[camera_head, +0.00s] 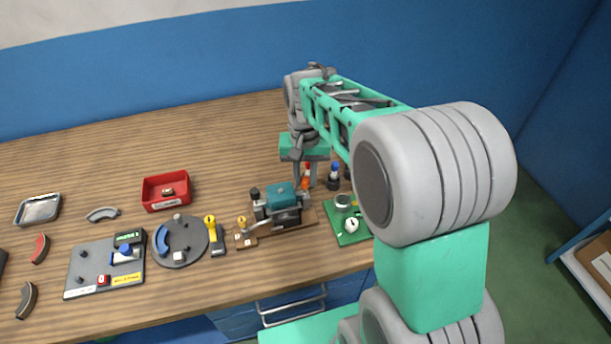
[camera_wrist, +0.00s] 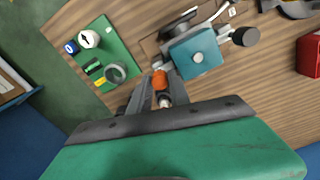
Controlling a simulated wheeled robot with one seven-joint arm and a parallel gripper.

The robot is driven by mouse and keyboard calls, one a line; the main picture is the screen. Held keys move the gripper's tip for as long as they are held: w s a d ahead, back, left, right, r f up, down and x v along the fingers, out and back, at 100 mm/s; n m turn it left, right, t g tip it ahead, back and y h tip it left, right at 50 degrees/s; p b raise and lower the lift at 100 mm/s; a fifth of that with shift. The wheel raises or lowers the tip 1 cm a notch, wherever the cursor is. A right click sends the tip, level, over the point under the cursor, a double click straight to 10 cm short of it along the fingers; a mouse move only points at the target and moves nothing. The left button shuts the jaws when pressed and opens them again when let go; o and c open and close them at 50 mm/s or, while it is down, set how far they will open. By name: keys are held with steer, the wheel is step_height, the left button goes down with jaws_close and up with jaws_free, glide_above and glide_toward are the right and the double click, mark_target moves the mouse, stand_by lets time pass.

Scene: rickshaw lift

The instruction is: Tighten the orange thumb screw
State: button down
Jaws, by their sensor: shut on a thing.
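The orange thumb screw (camera_wrist: 160,82) shows between my fingertips in the wrist view, beside the teal block (camera_wrist: 197,52) of a small fixture. In the head view the orange screw (camera_head: 306,183) shows at the right end of that teal fixture (camera_head: 284,196), partly hidden by my fingers. My gripper (camera_head: 305,178) points down and is shut on the orange screw; it also shows in the wrist view (camera_wrist: 161,84). The fixture stands on a wooden base (camera_head: 301,224). The screw's threaded part cannot be made out.
A green board (camera_head: 349,236) with a white dial lies just right of the fixture. Small bottles (camera_head: 334,176) stand behind it. A red tray (camera_head: 166,191), a round grey plate (camera_head: 181,256) and a grey panel (camera_head: 86,281) lie left. The table's back left is clear.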

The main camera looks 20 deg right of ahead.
mark_target(305, 179)
steer(key=c, duration=1.2)
jaws_free()
step_height(305, 179, up, 8)
steer(key=shift+f+b, duration=0.1)
steer(key=shift+b, duration=0.35)
steer(key=s+f+n+t, duration=0.3)
steer(key=s, duration=1)
steer(key=shift+a+f+t, duration=0.2)
steer(key=shift+a+t, duration=0.05)
steer(key=shift+t, duration=0.05)
